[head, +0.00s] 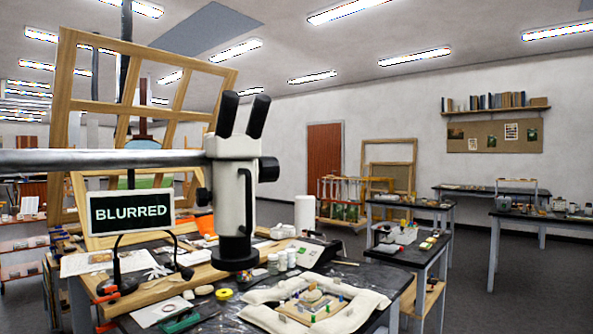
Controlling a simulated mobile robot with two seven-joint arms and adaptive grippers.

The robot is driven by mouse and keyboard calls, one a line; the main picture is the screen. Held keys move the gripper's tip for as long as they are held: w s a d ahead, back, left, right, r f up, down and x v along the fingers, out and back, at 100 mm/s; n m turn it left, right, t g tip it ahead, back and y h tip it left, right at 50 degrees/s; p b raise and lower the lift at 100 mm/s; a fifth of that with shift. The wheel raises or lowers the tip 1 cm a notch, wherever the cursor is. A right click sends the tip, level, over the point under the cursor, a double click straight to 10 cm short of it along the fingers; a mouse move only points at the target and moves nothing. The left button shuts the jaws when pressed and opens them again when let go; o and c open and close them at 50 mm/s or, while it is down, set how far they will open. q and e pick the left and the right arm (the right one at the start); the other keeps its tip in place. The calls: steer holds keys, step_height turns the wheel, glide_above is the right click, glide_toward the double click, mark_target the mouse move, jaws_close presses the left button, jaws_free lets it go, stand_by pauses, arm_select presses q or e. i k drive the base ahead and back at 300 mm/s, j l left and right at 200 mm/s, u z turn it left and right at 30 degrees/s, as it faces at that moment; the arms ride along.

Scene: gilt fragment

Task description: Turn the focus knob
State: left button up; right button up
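A white stereo microscope (234,190) with two black eyepieces (242,115) hangs over the near workbench from a grey horizontal boom (90,161). A black round knob (268,169) sticks out from the right side of its head; I cannot tell whether it is the focus knob. The black objective end (234,250) points down at the bench. A dark sign (131,212) to the left of the microscope reads "BLURRED". Neither of my grippers is in view, and nothing touches the knob.
The near bench (365,282) is crowded. A white padded ring (355,311) surrounds a gilt fragment (311,303) under the microscope's right. Small white jars (282,260) and a grey device (315,252) stand behind it. A wooden frame (65,100) rises at the left. Open floor lies at the right.

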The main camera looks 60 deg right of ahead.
mark_target(269, 166)
steer(key=l+z, duration=0.45)
steer(key=l, duration=2.5)
